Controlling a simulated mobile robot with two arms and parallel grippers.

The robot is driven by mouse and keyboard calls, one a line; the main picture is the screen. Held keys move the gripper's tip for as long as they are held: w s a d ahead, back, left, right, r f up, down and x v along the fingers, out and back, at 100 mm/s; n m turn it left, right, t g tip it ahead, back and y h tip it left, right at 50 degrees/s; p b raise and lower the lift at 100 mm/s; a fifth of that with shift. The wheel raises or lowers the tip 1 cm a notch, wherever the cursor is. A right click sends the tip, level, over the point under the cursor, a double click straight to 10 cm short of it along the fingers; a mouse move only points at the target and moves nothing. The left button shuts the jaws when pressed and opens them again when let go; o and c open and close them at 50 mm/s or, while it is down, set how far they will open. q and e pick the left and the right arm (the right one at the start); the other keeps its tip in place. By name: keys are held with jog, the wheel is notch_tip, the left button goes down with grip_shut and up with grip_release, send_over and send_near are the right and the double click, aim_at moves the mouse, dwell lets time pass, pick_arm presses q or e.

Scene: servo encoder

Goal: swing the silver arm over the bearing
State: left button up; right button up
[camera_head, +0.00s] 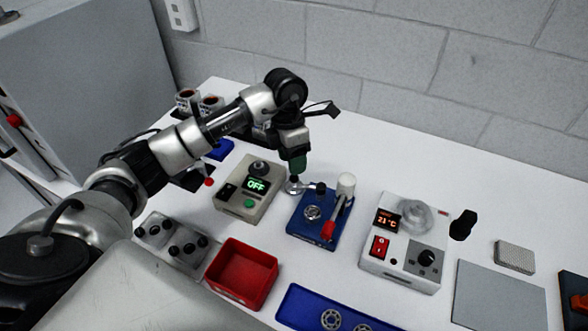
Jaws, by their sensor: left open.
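A blue block (322,236) stands in the middle of the white table. A round metal bearing (312,213) sits on its top. The silver arm (305,188) is at the block's back left corner, by a dark knob (320,188). It points left, away from the bearing, and its round end lies off the block's edge. My left gripper (297,166) points down just above and behind the silver arm's end. It is open, with green fingertips. I cannot tell whether it touches the arm. My right gripper is not in view.
A white post (346,184) and a red-tipped lever (328,231) stand on the block's right side. A box reading OFF (246,190) is close left; a heater box (403,247) is right. A red bin (242,274) and a blue tray (293,307) are in front.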

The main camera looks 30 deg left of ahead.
pick_arm(q)
jog(key=shift+s+d+f+p, duration=0.1)
jog(key=shift+d+f+p, duration=0.1)
jog(key=shift+f, duration=0.95)
jog(key=shift+s+d+f+p, duration=0.1)
jog(key=shift+d+f+p, duration=0.1)
jog(key=shift+f, duration=0.9)
jog(key=shift+c, duration=0.3)
grip_shut()
